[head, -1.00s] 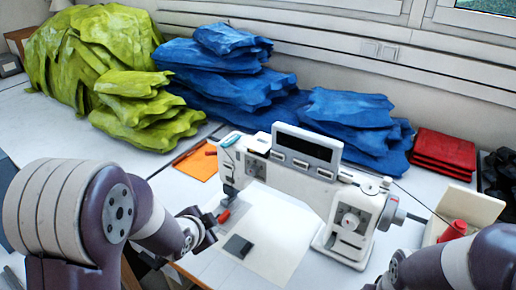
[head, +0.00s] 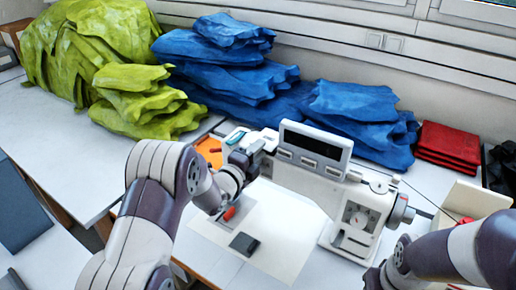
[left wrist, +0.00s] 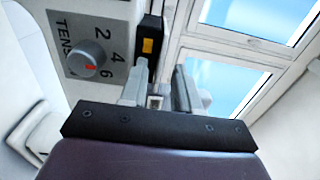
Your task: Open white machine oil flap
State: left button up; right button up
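The white sewing machine (head: 318,176) stands on the table with its long arm across the middle of the head view. My left gripper (head: 262,143) is at the top of the machine's left end, close to it and covering part of it. In the left wrist view its two grey fingers (left wrist: 160,92) are apart, with no object seen held between them. The machine's tension dial (left wrist: 86,57) is beside the left finger, and a black piece with a yellow square (left wrist: 148,46) is just beyond the fingertips. I cannot make out the oil flap clearly. My right gripper (head: 374,278) is low at the right, its fingers unclear.
Blue folded stacks (head: 235,75) and green stacks (head: 145,100) lie behind the machine. Red folded cloths (head: 447,147) are at the back right. A red spool (head: 466,220) is near my right arm. A black block (head: 244,243) lies on the pale sheet before the machine.

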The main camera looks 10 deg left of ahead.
pick_arm(q)
jog(key=shift+w+f, duration=0.1)
jog(key=shift+w, duration=0.15)
grip_shut()
dwell(1.3)
